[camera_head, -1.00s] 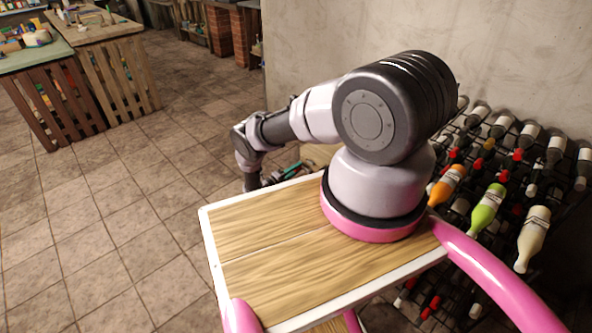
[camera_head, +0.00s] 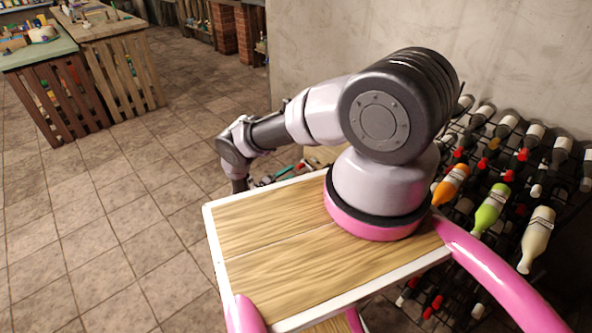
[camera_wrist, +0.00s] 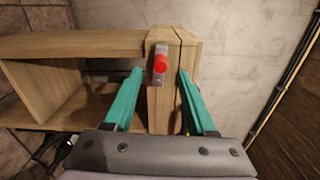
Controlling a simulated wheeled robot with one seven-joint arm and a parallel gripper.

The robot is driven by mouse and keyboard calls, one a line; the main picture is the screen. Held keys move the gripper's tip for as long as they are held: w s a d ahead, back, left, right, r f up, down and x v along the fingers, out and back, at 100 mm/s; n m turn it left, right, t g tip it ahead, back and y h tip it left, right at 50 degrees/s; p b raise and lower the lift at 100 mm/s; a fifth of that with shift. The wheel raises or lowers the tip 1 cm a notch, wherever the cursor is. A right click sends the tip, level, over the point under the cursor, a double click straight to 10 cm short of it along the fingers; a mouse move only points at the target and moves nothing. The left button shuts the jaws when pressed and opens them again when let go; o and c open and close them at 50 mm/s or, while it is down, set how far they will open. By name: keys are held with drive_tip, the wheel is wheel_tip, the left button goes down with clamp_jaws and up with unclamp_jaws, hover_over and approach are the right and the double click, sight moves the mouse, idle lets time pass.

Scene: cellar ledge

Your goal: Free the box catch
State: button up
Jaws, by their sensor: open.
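In the wrist view a red catch (camera_wrist: 160,63) sits on a small grey metal plate on the top of a wooden box (camera_wrist: 162,100). A thin dark seam runs along the box just right of the catch. My gripper (camera_wrist: 160,73) is open, with one teal finger left of the catch and the other right of it. Neither finger appears to touch the catch. In the head view my gripper is mostly hidden behind my own wooden-topped base; a bit of teal shows past its far edge. The catch is not visible there.
Wooden shelving (camera_wrist: 75,45) with open compartments adjoins the box on the left. A pale wall (camera_wrist: 240,50) lies to the right. In the head view a bottle rack (camera_head: 500,150) stands close on the right, pallet-sided tables (camera_head: 120,70) stand far left, and the tiled floor (camera_head: 110,230) between is clear.

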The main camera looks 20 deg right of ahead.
drive_tip(key=shift+v, duration=2.1)
drive_tip(key=shift+r, duration=0.1)
